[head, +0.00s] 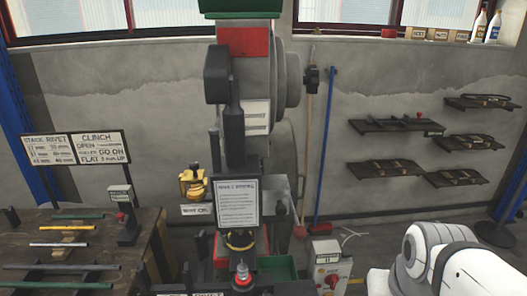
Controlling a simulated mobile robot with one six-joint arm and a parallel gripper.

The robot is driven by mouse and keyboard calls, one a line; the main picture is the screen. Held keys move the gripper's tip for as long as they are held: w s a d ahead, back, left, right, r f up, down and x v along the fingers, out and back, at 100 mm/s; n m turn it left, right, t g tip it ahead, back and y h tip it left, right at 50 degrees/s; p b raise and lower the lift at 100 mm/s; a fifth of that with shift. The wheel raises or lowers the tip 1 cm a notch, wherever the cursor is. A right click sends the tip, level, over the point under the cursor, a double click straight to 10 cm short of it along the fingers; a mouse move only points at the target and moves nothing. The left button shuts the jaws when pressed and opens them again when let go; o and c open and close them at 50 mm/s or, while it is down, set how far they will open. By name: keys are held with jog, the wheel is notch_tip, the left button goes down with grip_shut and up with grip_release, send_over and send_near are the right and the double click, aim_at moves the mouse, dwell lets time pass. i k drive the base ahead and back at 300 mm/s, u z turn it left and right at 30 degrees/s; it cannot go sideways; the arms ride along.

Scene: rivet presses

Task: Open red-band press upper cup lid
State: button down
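A tall rivet press (232,130) stands in the middle of the head view, dark with a grey body. It has a red band (243,42) near the top, under a green part (240,8). A dark block on an arm (217,75) juts out at its upper left. I cannot clearly make out the upper cup or its lid. Low on the press, a small silver and red piece (242,275) stands upright below a yellow ring (240,238). My white arm shows at the lower right, away from the press. My gripper is not in view.
A wooden bench (110,250) with several coloured rods is at the left. A yellow item (192,184) hangs left of the press. A grey control box (328,268) with a red knob stands right of it. Wall shelves (400,125) hold dark parts at the right.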

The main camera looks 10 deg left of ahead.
aim_at(194, 173)
jog(key=u, duration=0.3)
jog(key=k, duration=0.9)
jog(key=u, duration=0.7)
jog(key=i, duration=1)
jog(key=u, duration=0.1)
